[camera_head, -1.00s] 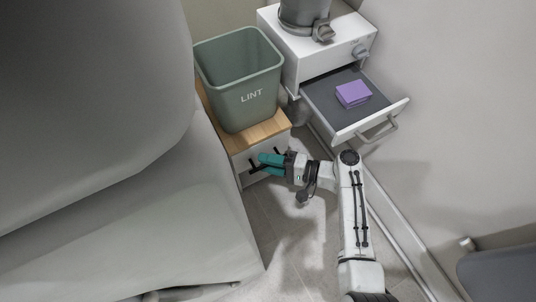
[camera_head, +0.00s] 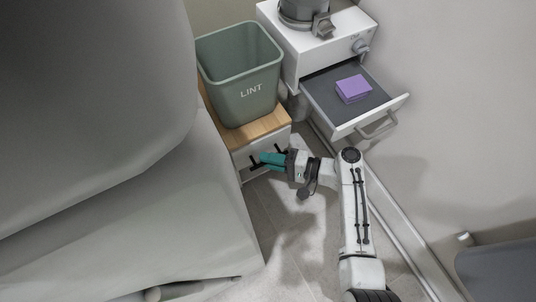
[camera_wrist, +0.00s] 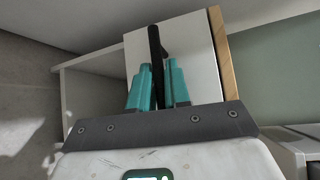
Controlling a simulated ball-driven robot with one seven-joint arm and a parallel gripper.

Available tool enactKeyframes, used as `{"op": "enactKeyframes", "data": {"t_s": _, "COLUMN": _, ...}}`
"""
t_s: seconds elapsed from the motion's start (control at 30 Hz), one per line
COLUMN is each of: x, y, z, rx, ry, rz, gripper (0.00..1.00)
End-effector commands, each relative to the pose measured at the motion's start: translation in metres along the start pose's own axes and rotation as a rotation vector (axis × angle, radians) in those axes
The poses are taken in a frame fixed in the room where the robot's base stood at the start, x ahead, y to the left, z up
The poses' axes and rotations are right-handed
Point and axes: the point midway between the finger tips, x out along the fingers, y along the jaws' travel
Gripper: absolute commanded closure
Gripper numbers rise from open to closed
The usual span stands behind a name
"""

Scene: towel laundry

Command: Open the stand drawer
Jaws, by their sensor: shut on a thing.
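The stand (camera_head: 262,133) is a low white cabinet with a wooden top, left of centre in the head view. Its white drawer front (camera_head: 240,159) carries a black bar handle (camera_head: 254,163). My gripper (camera_head: 264,161) has teal fingers and is shut on the handle, which crosses between them. In the wrist view the fingers (camera_wrist: 158,80) stand on both sides of the black handle (camera_wrist: 154,42), against the white drawer front (camera_wrist: 198,48). The drawer's inside is not visible, and I cannot tell whether the front stands out from the stand.
A green LINT bin (camera_head: 240,80) stands on the stand. To its right, a white cabinet (camera_head: 300,50) has an open drawer (camera_head: 325,102) holding a purple folded cloth (camera_head: 353,89). A large grey body (camera_head: 130,220) fills the left. Floor (camera_head: 290,235) is clear below the gripper.

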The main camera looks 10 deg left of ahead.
Motion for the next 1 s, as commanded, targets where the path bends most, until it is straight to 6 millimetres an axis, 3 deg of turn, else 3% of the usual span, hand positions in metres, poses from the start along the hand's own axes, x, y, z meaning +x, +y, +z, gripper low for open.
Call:
{"op": "enactKeyframes", "data": {"t_s": 0.53, "x": -0.085, "y": 0.020, "z": 0.084, "rx": 0.007, "ry": 0.005, "rz": 0.004, "gripper": 1.00}}
{"op": "enactKeyframes", "data": {"t_s": 0.7, "x": -0.099, "y": 0.026, "z": 0.098, "rx": 0.005, "ry": 0.004, "rz": 0.004, "gripper": 1.00}}
{"op": "enactKeyframes", "data": {"t_s": 1.0, "x": -0.104, "y": 0.029, "z": 0.103, "rx": 0.004, "ry": 0.003, "rz": 0.004, "gripper": 1.00}}
